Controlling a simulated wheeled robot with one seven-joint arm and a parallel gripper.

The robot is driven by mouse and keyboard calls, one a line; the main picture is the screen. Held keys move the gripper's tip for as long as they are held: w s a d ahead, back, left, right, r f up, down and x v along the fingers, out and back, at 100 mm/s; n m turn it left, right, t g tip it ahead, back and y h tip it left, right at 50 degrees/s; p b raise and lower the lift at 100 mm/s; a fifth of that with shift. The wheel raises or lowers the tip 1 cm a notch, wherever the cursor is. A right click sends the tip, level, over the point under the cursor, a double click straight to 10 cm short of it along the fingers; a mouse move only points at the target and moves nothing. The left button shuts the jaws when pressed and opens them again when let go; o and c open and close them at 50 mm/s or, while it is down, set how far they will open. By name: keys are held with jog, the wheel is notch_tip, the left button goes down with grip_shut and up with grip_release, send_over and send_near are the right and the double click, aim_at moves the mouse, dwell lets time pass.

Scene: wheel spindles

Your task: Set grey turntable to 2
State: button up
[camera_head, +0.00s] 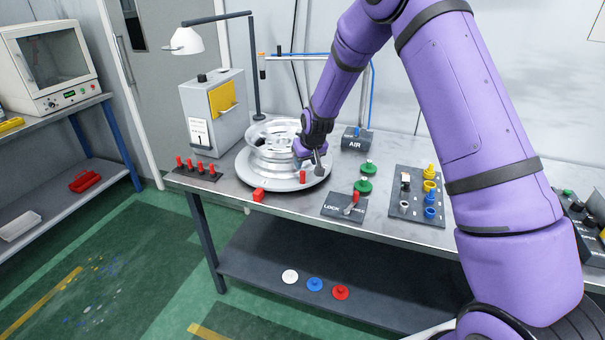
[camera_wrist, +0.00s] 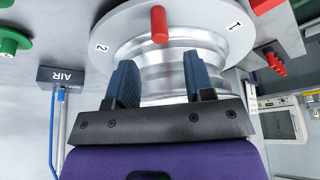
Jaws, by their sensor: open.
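The grey turntable (camera_head: 284,186) is a round disc on the bench with a silver wheel rim (camera_head: 270,148) on top. It also fills the upper part of the wrist view (camera_wrist: 120,28), where a "2" is printed left of a red peg and a "1" right of it. The red peg (camera_head: 303,176) stands on the disc near its edge; it also shows in the wrist view (camera_wrist: 159,24). A red block (camera_head: 258,195) sits beside the disc's front edge, nearest the "1" in the wrist view. My gripper (camera_head: 318,165) is open over the disc; its fingers (camera_wrist: 161,75) appear apart from the peg.
A LOCK panel with a red-tipped lever (camera_head: 352,204) lies right of the turntable. Green knobs (camera_head: 364,185) and a peg board (camera_head: 418,225) are farther right. Several red pegs (camera_head: 195,166) stand left. An AIR box (camera_head: 357,138) stands behind. A lamp (camera_head: 187,40) hangs above left.

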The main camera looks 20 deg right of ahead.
aim_at(303, 172)
jog(key=x, duration=0.7)
jog(key=shift+f, duration=0.1)
grip_shut()
